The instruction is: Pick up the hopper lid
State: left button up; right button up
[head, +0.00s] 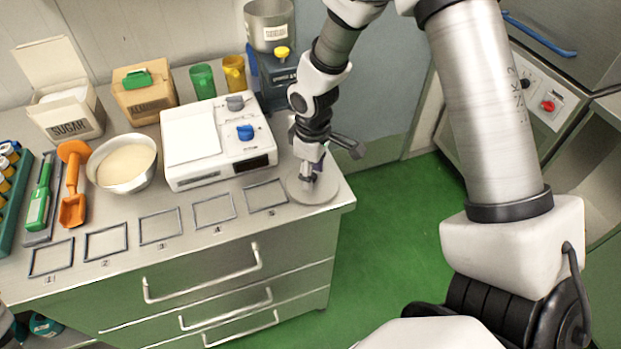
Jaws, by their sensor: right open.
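A round, flat grey disc, which looks like the hopper lid (326,188), lies on the counter at its right front corner. My right gripper (311,178) points down over the middle of the disc, its fingers open around or just above a small purple part there. The gripper hides much of that part, and I cannot tell whether the fingers touch it. The hopper (268,14) stands at the back on a dark blue machine (277,70). My left gripper is not in view.
A white scale (190,142) with a blue knob stands left of my right gripper. A bowl (124,182), a sugar box (75,118), a brown box (147,100) and green and yellow cups (203,82) crowd the counter. Outlined numbered squares (213,224) run along its front. Green floor lies beyond the right edge.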

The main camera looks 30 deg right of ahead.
jog(key=shift+w+f, duration=0.2)
jog(key=shift+w, duration=0.05)
jog(key=shift+s+d+r, duration=0.1)
jog(key=shift+s+r, duration=0.05)
jog(key=shift+s, duration=0.1)
jog(key=c, duration=0.4)
jog(key=shift+s+r, duration=0.1)
jog(key=shift+s, duration=0.1)
grip_shut()
jog(key=shift+w, duration=0.1)
